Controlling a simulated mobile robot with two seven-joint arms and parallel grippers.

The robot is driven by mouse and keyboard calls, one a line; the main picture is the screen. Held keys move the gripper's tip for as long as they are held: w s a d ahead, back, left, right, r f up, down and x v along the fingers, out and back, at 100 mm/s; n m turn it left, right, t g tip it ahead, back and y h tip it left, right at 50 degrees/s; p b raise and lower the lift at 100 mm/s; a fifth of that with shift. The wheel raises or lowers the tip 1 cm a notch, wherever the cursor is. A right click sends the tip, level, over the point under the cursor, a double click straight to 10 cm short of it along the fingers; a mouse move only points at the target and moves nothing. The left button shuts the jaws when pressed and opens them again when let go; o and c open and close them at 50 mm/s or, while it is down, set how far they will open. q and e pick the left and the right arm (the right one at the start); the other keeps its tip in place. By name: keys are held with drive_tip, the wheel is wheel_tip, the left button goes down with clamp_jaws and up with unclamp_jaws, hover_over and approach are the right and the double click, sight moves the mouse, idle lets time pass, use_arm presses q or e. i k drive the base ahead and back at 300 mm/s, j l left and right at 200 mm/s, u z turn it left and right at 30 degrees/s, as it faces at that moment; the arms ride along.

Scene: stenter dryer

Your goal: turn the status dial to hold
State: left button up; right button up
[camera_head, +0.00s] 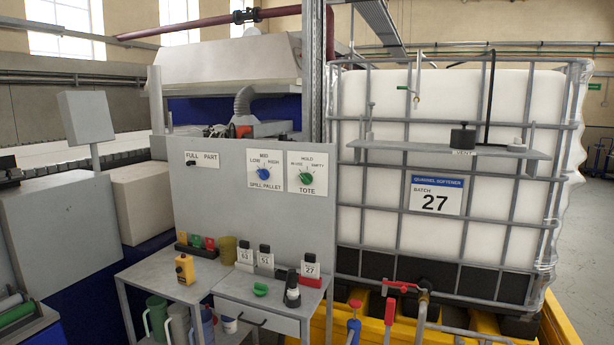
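A grey panel (230,212) stands in the middle of the view. At its right is a white plate with a green dial (306,179), lettered HOLD at the top, EMPTY at the right, a small word at the left that looks like IN USE, and TOTE below. This looks like the status dial. Its pointer is too small for me to tell which mark it faces. To its left is a blue dial (263,174) marked LOW, MID, HIGH and SPILL PALLET. Neither of my grippers is in view, and nothing covers the dials.
Below the panel are a side table (165,270) with a yellow device (185,269) and a drawer bench (262,312) with several bottles and a green item (260,289). A caged white tote (400,215) stands right, with red-handled valves (402,287) low in front. A FULL/PART switch (202,161) is upper left.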

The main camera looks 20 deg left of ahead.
sight(306, 178)
drive_tip(key=i+j+u, duration=0.2)
drive_tip(key=i+j, duration=0.45)
drive_tip(key=i, duration=0.15)
